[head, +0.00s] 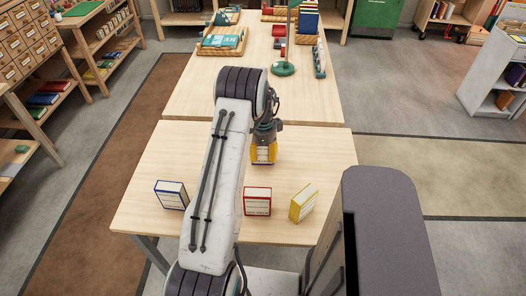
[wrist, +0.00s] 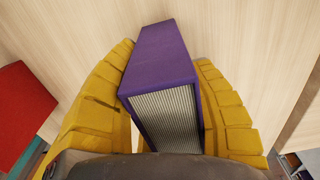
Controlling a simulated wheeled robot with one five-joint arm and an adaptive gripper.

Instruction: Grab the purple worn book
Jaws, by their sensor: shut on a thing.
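The purple book (wrist: 160,62) stands between the yellow fingers of my gripper (wrist: 163,58) in the wrist view. The fingers are shut on its two sides, and its pale page edges face the camera. In the head view my gripper (head: 263,156) points down over the near table, and the book is mostly hidden between the fingers. I cannot tell whether the book touches the tabletop. Its wear is too fine to make out.
On the near table (head: 150,222) stand a blue book (head: 171,195) at left, a red book (head: 257,201) and a yellow book (head: 303,203) nearer the front edge. The far table (head: 190,100) holds trays and a green lamp (head: 284,69). Shelves stand on both sides.

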